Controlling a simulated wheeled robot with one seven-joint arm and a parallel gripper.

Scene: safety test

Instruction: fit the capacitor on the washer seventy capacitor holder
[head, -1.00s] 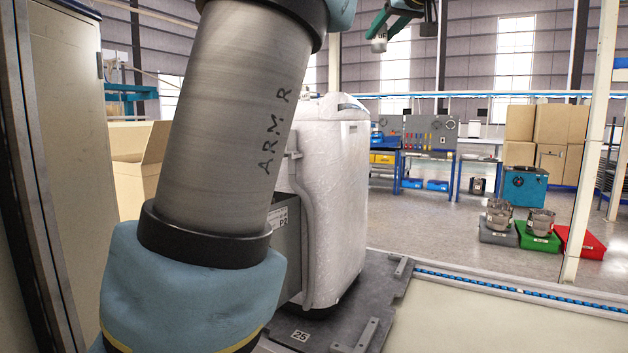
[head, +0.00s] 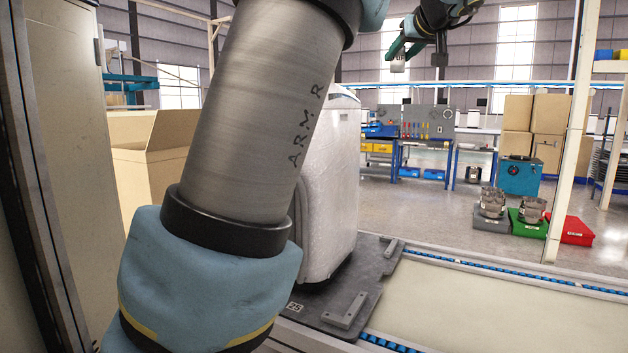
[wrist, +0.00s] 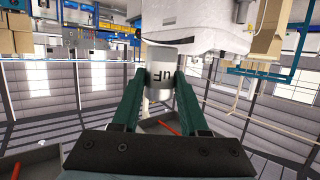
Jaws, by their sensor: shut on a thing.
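My gripper (head: 401,50) is high in the head view, right of the washer's top. It is shut on the capacitor (head: 397,65), a short silver cylinder. In the wrist view the capacitor (wrist: 161,68) sits between the two green fingers, its dark "µF" marking showing upside down. The white washer (head: 333,190) stands on a dark pallet (head: 385,268) marked 25, partly behind my arm. In the wrist view the washer (wrist: 200,22) appears upside down beyond the capacitor, which overlaps its edge in the picture. I cannot make out the capacitor holder.
A conveyor with blue rollers (head: 500,272) runs right of the pallet. An open cardboard box (head: 150,165) stands left behind my arm. Grey, green and red bins (head: 572,229) lie on the far floor. A pale post (head: 570,140) rises at right. Air around my gripper looks clear.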

